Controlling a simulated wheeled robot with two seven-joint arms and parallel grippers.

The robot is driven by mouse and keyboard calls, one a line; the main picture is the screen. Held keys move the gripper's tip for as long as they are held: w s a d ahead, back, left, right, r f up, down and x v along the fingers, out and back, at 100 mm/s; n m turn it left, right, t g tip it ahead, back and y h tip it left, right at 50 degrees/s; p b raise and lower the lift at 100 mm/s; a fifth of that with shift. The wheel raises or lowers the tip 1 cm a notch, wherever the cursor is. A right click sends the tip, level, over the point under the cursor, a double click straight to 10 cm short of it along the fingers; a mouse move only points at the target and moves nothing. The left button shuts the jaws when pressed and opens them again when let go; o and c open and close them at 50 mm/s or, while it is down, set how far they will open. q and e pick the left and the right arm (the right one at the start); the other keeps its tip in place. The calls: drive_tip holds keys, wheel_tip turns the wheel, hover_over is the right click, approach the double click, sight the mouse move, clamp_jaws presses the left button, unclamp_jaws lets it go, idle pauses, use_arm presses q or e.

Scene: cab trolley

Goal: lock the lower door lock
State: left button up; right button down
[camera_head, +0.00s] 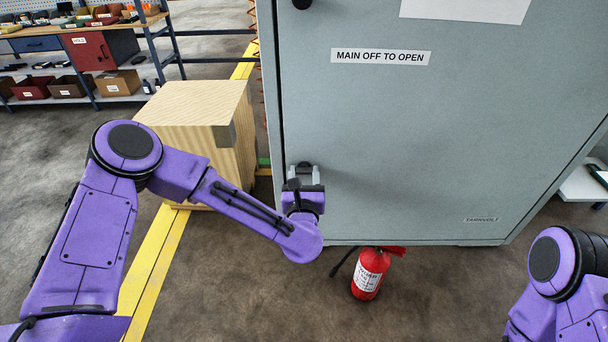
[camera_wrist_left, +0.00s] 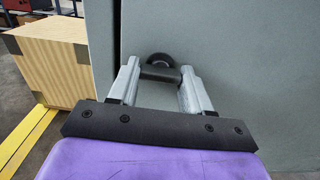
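The lower door lock (camera_wrist_left: 160,72) is a dark handle on a round black boss, low on the left edge of the grey cabinet door (camera_head: 420,130). In the head view the lock (camera_head: 304,166) shows just above my left gripper (camera_head: 304,173). In the left wrist view the two grey fingers of the left gripper (camera_wrist_left: 161,78) stand at either end of the dark handle, which fills the gap between them. The gripper appears shut on it. My right arm shows at the lower right of the head view; its gripper is out of frame.
A red fire extinguisher (camera_head: 369,275) stands on the floor below the door. A wooden crate (camera_head: 195,105) stands left of the cabinet, beside a yellow floor line (camera_head: 155,255). A shelf with bins (camera_head: 62,87) is at the far left. A black upper knob (camera_head: 302,4) is at the top edge.

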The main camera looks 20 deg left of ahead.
use_arm(q)
drive_tip(key=shift+m, duration=0.3)
drive_tip(key=m+b, duration=0.3)
drive_tip(key=m, duration=0.4)
drive_tip(key=shift+m+b, duration=0.3)
drive_tip(key=m, duration=0.4)
drive_tip(key=shift+b, duration=0.35)
drive_tip(key=m, duration=0.5)
drive_tip(key=shift+m, duration=0.3)
drive_tip(key=o, duration=1)
drive_tip(key=shift+o, duration=0.2)
